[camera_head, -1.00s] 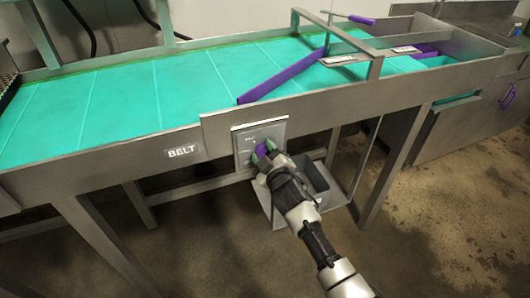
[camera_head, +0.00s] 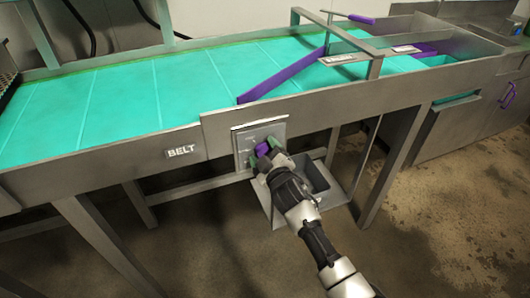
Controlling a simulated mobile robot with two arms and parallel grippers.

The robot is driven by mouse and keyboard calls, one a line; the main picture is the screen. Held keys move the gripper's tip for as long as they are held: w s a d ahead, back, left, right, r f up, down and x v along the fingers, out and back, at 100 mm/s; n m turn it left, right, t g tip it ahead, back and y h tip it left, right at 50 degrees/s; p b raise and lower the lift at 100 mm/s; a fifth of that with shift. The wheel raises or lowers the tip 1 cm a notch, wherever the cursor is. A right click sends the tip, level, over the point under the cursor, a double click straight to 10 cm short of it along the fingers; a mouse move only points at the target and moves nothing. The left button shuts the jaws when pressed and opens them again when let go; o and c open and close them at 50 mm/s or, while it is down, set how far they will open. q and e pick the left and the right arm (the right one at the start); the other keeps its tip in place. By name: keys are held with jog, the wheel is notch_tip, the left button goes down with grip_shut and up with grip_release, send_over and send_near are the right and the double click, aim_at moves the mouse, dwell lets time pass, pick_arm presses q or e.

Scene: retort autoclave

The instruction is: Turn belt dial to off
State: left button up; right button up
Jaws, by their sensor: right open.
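The belt dial (camera_head: 262,149) is a purple knob on a grey panel (camera_head: 246,137) on the front side of the conveyor. Small marks on the panel are too blurred to read. My right gripper (camera_head: 264,152) is at the panel, its greenish fingertips on either side of the purple knob. Its jaws are open around the dial; I cannot tell if they touch it. The gripper and wrist hide the lower right part of the panel. My left gripper is not in view.
A "BELT" label (camera_head: 181,152) is left of the panel. The teal belt (camera_head: 140,90) runs above, with a purple diverter bar (camera_head: 283,75) across it. A grey bin (camera_head: 316,178) stands under the frame behind my wrist. Table legs (camera_head: 392,165) flank the arm.

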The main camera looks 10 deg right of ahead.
jog(key=v, duration=1.1)
jog(key=shift+w+a, duration=0.1)
